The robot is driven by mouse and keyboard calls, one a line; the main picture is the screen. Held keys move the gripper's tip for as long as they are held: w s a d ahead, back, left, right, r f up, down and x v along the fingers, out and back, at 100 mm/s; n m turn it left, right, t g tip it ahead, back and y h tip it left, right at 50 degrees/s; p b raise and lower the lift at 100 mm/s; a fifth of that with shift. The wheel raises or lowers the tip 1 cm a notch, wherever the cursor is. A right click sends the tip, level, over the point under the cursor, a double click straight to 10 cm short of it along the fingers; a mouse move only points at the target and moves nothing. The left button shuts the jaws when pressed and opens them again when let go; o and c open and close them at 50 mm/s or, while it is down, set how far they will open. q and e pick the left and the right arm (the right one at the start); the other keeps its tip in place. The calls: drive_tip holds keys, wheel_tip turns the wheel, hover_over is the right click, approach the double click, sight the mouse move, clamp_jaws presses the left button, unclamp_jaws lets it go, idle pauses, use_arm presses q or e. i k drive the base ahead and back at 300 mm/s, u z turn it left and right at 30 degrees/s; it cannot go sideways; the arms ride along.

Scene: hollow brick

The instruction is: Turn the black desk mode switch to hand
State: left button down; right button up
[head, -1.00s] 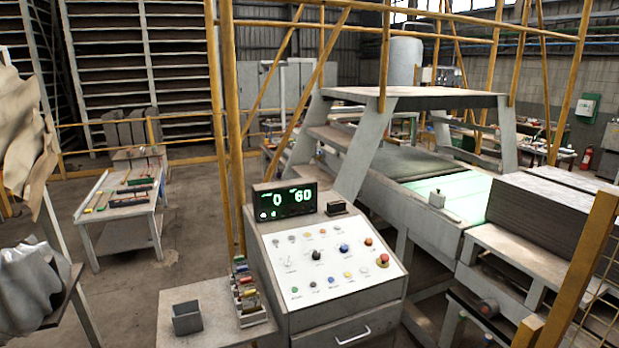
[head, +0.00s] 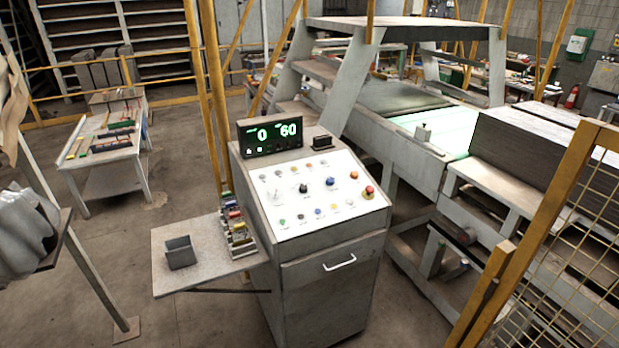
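The control desk (head: 325,262) stands in the middle of the head view, with a sloped white panel (head: 335,207) of small knobs and buttons. A black knob (head: 303,188) sits near the panel's middle and looks like the mode switch; its pointing direction and label are too small to read. A blue button (head: 330,181) is to its right, and a red button (head: 369,191) is at the panel's right edge. A display (head: 271,136) above the panel reads 0 and 60 in green. Neither gripper is in view.
A side shelf (head: 205,277) with an open grey box (head: 180,252) and a rack of coloured items (head: 236,232) joins the desk's left. A conveyor machine (head: 390,137) stands behind. A yellow mesh fence (head: 560,258) is at right.

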sight(303, 188)
drive_tip(key=u, duration=0.55)
drive_tip(key=k, duration=1.3)
drive_tip(key=z, duration=0.2)
drive_tip(key=i, duration=0.65)
drive_tip(key=z, duration=0.95)
drive_tip(key=i, duration=0.8)
drive_tip(key=u, duration=0.65)
drive_tip(key=i, duration=0.65)
drive_tip(key=u, duration=0.6)
